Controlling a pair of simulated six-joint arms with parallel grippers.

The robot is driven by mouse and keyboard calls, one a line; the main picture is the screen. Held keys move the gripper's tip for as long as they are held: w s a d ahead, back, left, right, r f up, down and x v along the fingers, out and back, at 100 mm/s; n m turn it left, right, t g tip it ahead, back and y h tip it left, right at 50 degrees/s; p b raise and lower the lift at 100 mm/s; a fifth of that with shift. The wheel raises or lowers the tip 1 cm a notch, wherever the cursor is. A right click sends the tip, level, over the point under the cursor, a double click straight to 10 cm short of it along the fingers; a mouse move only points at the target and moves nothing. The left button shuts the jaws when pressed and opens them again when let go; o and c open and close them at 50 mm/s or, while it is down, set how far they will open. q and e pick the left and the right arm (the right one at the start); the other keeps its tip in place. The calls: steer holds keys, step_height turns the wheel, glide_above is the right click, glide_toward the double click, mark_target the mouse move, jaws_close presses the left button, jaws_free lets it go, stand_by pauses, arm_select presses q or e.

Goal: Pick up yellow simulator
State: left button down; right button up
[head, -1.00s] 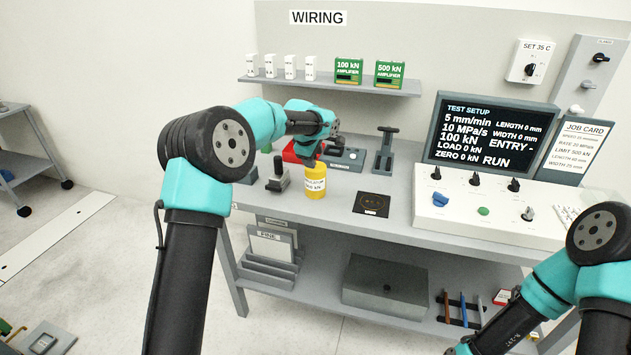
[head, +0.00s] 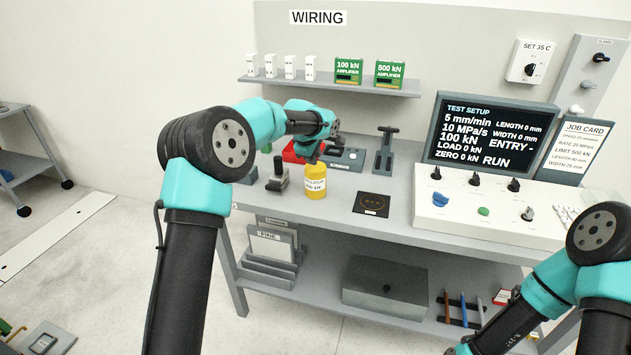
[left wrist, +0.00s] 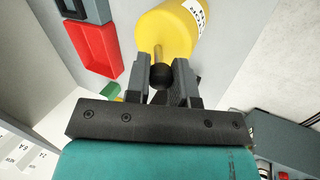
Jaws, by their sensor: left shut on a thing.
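The yellow simulator (head: 315,180) is a yellow cylinder with a white label, upright at the front part of the bench top in the head view. In the left wrist view the yellow simulator (left wrist: 170,32) shows a thin stem ending in a dark round knob (left wrist: 162,76). My left gripper (left wrist: 161,72) is shut on that knob, one finger on each side. In the head view my left gripper (head: 314,156) is above the cylinder and partly hidden by its own arm. My right arm shows at the lower right, but its gripper is not clearly visible.
A grey-and-black lever device (head: 277,178) stands just left of the simulator. A red tray (left wrist: 94,48) lies near it in the left wrist view. A black square pad (head: 371,204) is to the right. The control console (head: 480,205) stands further right.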

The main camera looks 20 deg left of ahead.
arm_select(q)
steer(key=shift+r, duration=0.1)
stand_by(0.5)
step_height(320, 180, up, 10)
steer(key=shift+f, duration=0.1)
stand_by(0.4)
steer(key=shift+d, duration=0.1)
stand_by(0.3)
